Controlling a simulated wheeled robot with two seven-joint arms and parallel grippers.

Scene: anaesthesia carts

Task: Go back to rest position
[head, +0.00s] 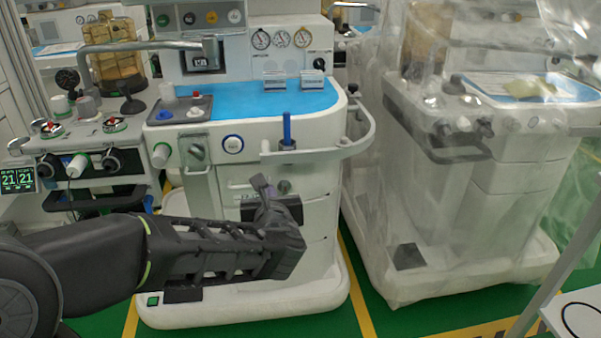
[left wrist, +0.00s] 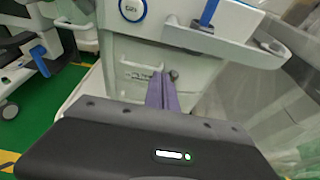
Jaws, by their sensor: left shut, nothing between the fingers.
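My left arm reaches in from the left in the head view, low in front of the anaesthesia cart (head: 300,135). My left gripper (head: 262,188) is shut and empty, with its fingers pointing up in front of the cart's lower front. In the left wrist view, the closed fingers (left wrist: 162,92) stand before the cart's white front panel (left wrist: 125,60). Whether they touch the cart I cannot tell. My right gripper is not in view.
A second cart (head: 470,190) under clear plastic stands to the right. A side unit with a green display (head: 18,178) is at the left. A rail (head: 325,152) with a blue handle (head: 287,130) juts from the cart above my gripper. Green floor (head: 385,318) shows in front.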

